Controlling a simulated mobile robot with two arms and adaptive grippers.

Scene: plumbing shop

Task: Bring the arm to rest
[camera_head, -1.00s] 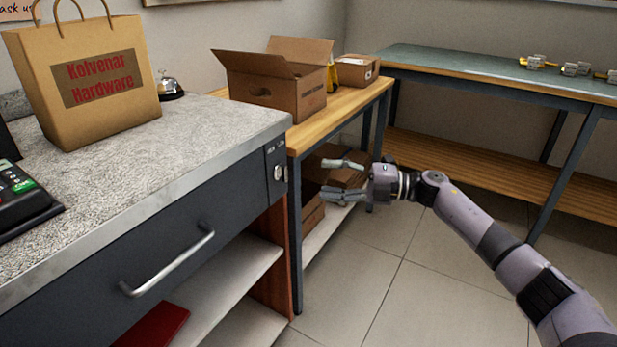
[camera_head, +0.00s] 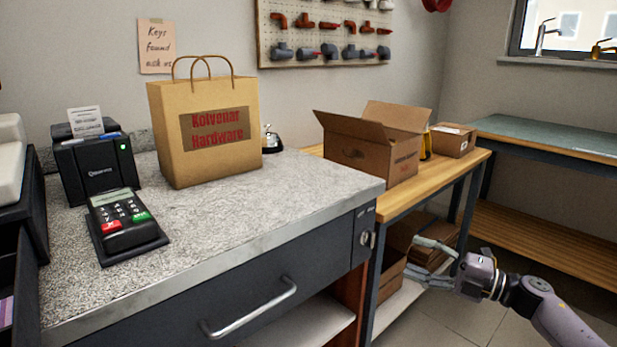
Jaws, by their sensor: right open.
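My right gripper (camera_head: 434,262) is at the lower right, with its arm coming in from the right edge. Its fingers point left and are apart, with nothing between them. In the picture it overlaps the cardboard boxes (camera_head: 390,277) on the shelf under the wooden bench; whether it touches them I cannot tell. My left gripper is not in view.
A grey counter (camera_head: 240,225) holds a paper bag (camera_head: 205,130), a card terminal (camera_head: 123,222) and a receipt printer (camera_head: 92,165). An open carton (camera_head: 378,150) stands on the wooden bench (camera_head: 440,180). A green-topped bench (camera_head: 560,140) is at the right. Some floor is clear.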

